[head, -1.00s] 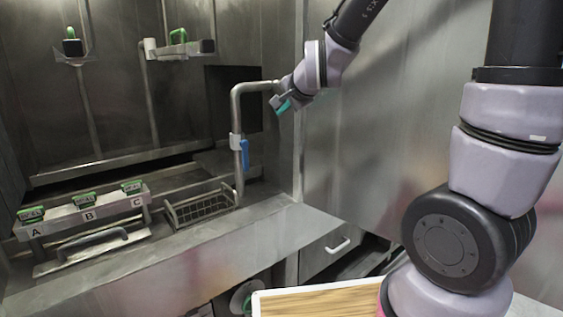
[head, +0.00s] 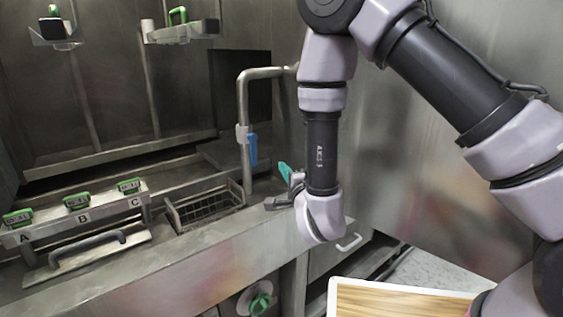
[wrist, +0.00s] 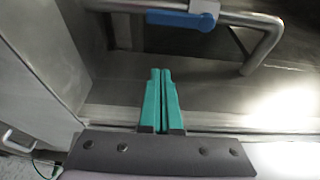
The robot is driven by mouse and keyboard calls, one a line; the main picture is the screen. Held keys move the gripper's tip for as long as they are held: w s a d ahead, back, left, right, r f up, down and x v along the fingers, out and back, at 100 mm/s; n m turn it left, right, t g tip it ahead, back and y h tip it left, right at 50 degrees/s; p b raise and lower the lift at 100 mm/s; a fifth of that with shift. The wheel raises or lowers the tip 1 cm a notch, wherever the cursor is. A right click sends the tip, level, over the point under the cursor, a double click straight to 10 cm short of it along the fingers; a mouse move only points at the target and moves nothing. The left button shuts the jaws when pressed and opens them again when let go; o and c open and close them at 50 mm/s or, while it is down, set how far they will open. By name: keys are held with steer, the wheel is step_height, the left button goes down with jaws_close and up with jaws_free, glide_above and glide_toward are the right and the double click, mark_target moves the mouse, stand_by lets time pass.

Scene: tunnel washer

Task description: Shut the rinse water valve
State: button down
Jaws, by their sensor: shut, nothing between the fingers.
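A bent metal pipe (head: 243,105) carries a valve with a blue lever (head: 253,150). The lever hangs down along the pipe's upright part. In the wrist view the blue lever (wrist: 182,19) lies alongside the pipe (wrist: 262,22) near the top edge, ahead of my fingers and apart from them. My gripper (head: 284,171) has teal fingers and is just right of the pipe, near the front ledge. In the wrist view my gripper (wrist: 160,72) is shut and empty, its two fingers side by side. No valve label is readable.
A wire basket (head: 205,208) sits left of the pipe's foot. A rack (head: 80,215) with green clips marked A, B and C stands at the left. A green knob (head: 260,302) is low on the front. A wooden-topped board (head: 400,300) is at lower right.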

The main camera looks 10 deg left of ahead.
mark_target(253, 151)
steer(key=x, duration=1)
steer(key=shift+s+a, duration=0.6)
steer(key=shift+s, duration=0.25)
steer(key=shift+s+a, duration=0.55)
steer(key=shift+s, duration=0.3)
